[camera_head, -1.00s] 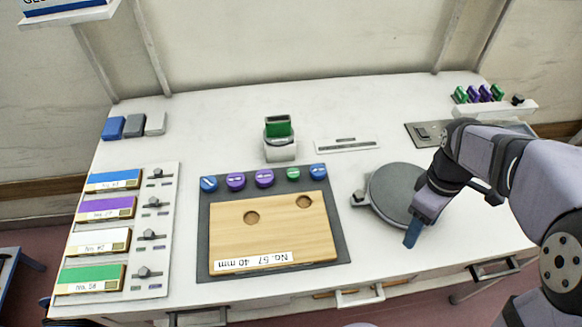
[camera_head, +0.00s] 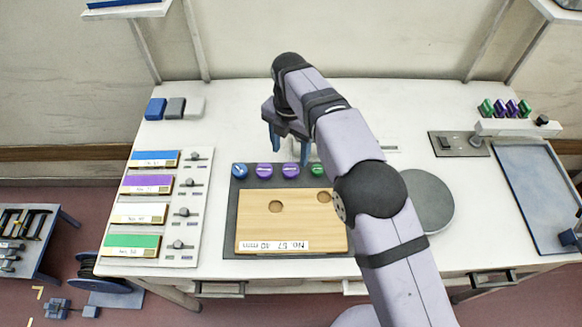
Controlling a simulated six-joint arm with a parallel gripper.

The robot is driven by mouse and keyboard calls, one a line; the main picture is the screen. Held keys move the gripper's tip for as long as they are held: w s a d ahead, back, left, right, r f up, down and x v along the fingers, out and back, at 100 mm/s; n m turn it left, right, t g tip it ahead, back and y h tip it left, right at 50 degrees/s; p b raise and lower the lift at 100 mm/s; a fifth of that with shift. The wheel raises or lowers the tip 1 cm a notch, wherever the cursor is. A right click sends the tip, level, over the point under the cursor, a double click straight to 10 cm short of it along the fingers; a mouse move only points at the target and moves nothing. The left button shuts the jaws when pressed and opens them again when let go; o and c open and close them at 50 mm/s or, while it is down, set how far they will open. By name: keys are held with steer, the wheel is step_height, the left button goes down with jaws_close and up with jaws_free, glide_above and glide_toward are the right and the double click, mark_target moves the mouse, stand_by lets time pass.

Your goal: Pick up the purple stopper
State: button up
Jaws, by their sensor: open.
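Two purple stoppers stand in a row along the back edge of a dark mat (camera_head: 232,225): the left purple stopper (camera_head: 264,171) and the right purple stopper (camera_head: 290,171). A blue stopper (camera_head: 239,171) is left of them and a green stopper (camera_head: 317,169) is right of them. My gripper (camera_head: 290,150) is open, fingers pointing down, and appears just above and behind the two purple stoppers. Its height above them is hard to tell. Nothing shows between its fingers. My arm covers the right end of the row.
A wooden board (camera_head: 290,225) with two holes lies on the mat. A rack (camera_head: 515,128) at the right back holds more purple and green pieces. A panel of coloured boxes and sliders (camera_head: 190,245) is at left, a grey round plate (camera_head: 432,200) at right.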

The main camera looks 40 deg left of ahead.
mark_target(291, 169)
steer(key=shift+f+p, duration=1.95)
steer(key=shift+f, duration=1.75)
steer(key=c, duration=1.2)
